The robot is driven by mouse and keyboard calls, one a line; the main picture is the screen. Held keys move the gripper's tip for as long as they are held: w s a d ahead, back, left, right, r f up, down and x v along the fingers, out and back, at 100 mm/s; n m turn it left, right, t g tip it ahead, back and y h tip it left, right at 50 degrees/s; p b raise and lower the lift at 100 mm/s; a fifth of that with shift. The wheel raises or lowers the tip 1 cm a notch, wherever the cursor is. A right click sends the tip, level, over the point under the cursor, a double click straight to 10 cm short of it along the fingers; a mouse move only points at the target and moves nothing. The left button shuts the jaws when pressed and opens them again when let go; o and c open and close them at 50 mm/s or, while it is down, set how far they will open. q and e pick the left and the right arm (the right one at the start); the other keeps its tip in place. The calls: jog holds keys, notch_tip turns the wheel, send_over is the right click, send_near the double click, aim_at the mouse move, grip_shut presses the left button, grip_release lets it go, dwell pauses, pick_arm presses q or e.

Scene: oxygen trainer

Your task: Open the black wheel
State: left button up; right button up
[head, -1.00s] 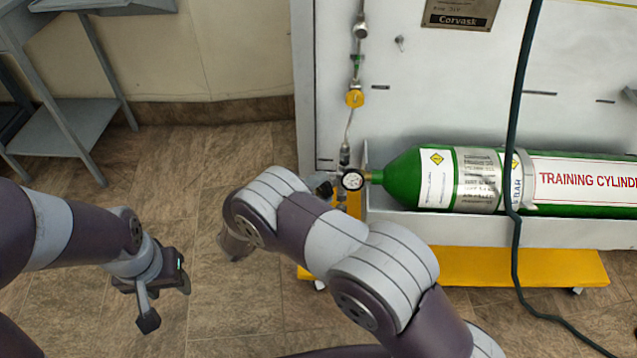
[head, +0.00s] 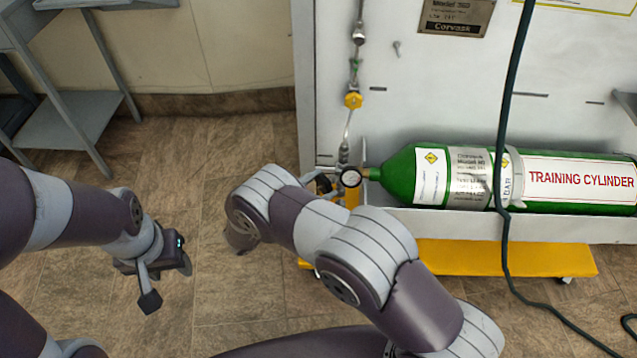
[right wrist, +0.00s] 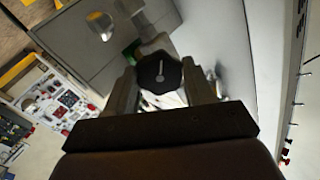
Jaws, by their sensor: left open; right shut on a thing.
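The black wheel (right wrist: 158,74) is a dark scalloped knob with a pale mark on its face, seen in the right wrist view. My right gripper (right wrist: 160,90) is shut on it, one finger on each side. In the head view my right forearm largely hides this gripper and the wheel, beside the round gauge (head: 350,177) at the neck of the green cylinder (head: 401,176). My left gripper (head: 168,284) is open and empty over the floor at the left.
The cylinder lies in a white trough (head: 560,228) on a trolley with a yellow base (head: 520,258). A yellow valve (head: 353,100) sits on the pipe above the gauge. A dark hose (head: 504,150) hangs in front. A grey table (head: 68,130) stands at left.

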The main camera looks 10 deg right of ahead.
jog(key=n+p, duration=0.1)
jog(key=n, duration=0.2)
jog(key=shift+n, duration=2)
jog(key=shift+f, duration=0.1)
jog(key=o, duration=1)
jog(key=shift+o, duration=0.2)
